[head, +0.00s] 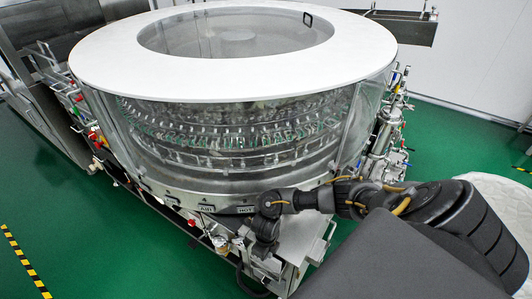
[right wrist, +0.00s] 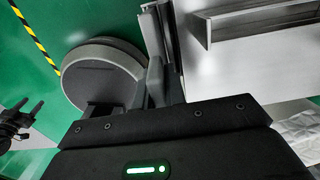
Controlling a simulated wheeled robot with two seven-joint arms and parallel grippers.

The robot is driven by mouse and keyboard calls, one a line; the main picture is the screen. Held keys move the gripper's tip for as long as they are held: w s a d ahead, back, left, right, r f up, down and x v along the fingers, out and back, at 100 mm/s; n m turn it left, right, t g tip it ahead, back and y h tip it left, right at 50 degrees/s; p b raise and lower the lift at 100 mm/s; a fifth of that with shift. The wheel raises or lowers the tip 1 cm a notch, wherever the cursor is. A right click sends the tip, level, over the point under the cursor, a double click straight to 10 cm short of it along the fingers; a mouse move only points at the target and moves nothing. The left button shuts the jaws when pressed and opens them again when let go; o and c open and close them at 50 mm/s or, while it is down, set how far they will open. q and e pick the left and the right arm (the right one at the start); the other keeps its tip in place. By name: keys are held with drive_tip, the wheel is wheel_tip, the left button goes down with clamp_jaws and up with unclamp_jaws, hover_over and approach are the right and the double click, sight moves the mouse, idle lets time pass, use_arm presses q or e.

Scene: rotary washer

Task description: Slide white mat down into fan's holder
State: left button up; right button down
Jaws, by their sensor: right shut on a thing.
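My right arm reaches from the right in the head view, and my right gripper (head: 265,248) is at the washer's lower front edge. In the right wrist view its fingers (right wrist: 157,88) are shut on a thin grey piece (right wrist: 158,32), which runs up beside the metal front; what it is exactly is hard to tell. My left gripper (right wrist: 27,118) shows at the left edge of that view, with its two prongs apart and nothing between them. I cannot make out a white mat or a fan holder with certainty in either view.
The rotary washer (head: 233,178) with its white ring top (head: 110,70) fills the head view. A metal panel with a slot (right wrist: 250,25) stands right of my right gripper. White crumpled material (right wrist: 300,132) lies lower right. Green floor with a yellow-black stripe (head: 25,262) is clear at left.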

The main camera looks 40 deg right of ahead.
drive_tip(key=shift+f+b, duration=1.7)
drive_tip(key=shift+f, duration=0.3)
drive_tip(key=c, duration=1.4)
unclamp_jaws()
drive_tip(key=shift+o, duration=0.2)
drive_tip(key=shift+r, duration=0.1)
wheel_tip(320, 180, up, 11)
drive_tip(key=shift+f+p, duration=0.15)
drive_tip(key=shift+p, duration=0.8)
drive_tip(key=shift+a, duration=0.1)
